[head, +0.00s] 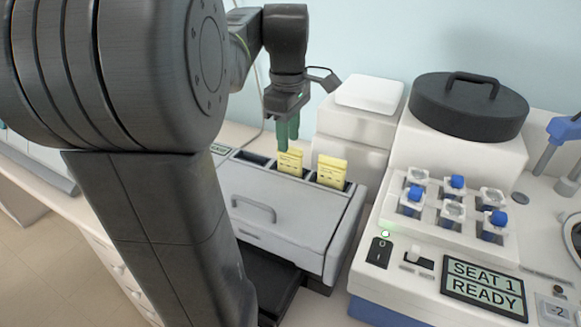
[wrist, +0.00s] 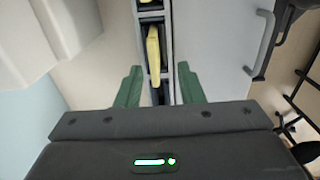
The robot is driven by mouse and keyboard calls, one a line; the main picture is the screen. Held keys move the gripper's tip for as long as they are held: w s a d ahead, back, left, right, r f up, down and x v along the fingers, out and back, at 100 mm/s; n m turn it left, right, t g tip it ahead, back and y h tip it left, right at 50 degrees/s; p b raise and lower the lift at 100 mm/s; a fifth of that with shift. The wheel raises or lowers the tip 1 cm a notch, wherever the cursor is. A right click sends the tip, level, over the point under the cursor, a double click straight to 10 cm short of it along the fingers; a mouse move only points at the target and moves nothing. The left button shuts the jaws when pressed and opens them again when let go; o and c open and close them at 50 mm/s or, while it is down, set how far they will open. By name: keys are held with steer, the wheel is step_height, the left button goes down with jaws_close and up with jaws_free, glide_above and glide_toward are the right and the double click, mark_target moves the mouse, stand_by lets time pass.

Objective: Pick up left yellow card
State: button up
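The left yellow card (head: 290,162) stands upright in a slot of the grey-white box. It also shows in the wrist view (wrist: 153,48), where it is seen nearly edge-on. The right yellow card (head: 332,171) stands in a slot to its right, and its edge shows at the top of the wrist view (wrist: 148,4). My gripper (head: 288,130) points down just above the left card in the head view. Its green fingers (wrist: 159,86) are apart with nothing between them, and the left card lies ahead of the gap. The cards' lower parts are hidden in the slots.
The box (head: 275,215) has a front handle and an open empty slot (head: 252,158) at left. A white machine (head: 452,165) with blue-capped vials and a dark round lid stands close at right. A white block (head: 360,108) stands behind the box.

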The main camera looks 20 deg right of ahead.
mark_target(289, 154)
steer(key=shift+w+d+f, duration=0.15)
steer(key=shift+f, duration=1.3)
steer(key=shift+w+d+f, duration=0.1)
steer(key=shift+f, duration=1.35)
jaws_close()
